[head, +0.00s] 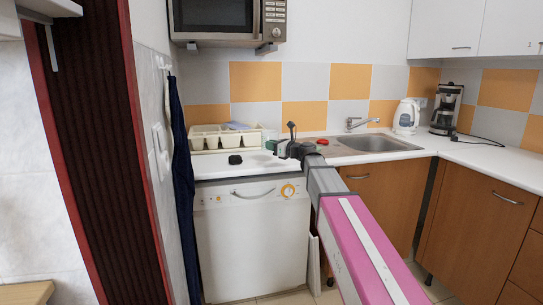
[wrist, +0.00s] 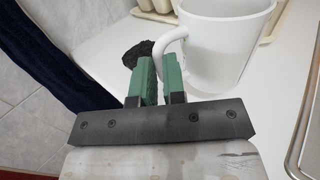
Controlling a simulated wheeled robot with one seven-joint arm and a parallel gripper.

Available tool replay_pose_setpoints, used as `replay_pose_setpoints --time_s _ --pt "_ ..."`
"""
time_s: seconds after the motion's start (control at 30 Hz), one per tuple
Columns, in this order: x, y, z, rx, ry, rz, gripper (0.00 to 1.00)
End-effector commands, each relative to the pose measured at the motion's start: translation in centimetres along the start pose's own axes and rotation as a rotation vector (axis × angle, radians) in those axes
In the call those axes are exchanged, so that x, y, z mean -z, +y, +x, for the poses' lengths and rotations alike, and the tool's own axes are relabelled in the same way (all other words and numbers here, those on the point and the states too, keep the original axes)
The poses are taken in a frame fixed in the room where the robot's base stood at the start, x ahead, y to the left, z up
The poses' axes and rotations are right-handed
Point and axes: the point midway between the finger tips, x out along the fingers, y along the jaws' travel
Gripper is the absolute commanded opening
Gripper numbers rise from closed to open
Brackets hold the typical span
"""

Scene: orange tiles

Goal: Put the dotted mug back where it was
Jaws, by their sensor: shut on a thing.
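A plain-looking white mug (wrist: 222,50) stands out in the wrist view, at the top right just beyond my fingers; I can make out no dots on the side facing me. Its handle (wrist: 169,42) points left and comes down between the tips of my gripper (wrist: 160,72), whose green fingers are shut on it. In the head view my gripper (head: 280,149) is over the counter left of the sink, and the mug is hard to make out there against the white surface. I cannot tell whether the mug touches the counter.
A black lump (head: 235,159) lies on the white counter (head: 215,170), and shows beside my left finger in the wrist view (wrist: 137,54). A cream dish rack (head: 212,138) stands behind it. The sink (head: 380,144), a kettle (head: 406,117) and a coffee maker (head: 446,108) are to the right.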

Motion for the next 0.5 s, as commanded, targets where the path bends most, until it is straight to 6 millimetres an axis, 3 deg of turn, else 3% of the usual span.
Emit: replay_pose_setpoints --time_s 0.4,0.5 --pt "4.0 -0.1 -0.1 0.000 0.001 0.001 0.00" --pt "4.1 -0.1 -0.1 0.000 0.000 0.000 0.00"
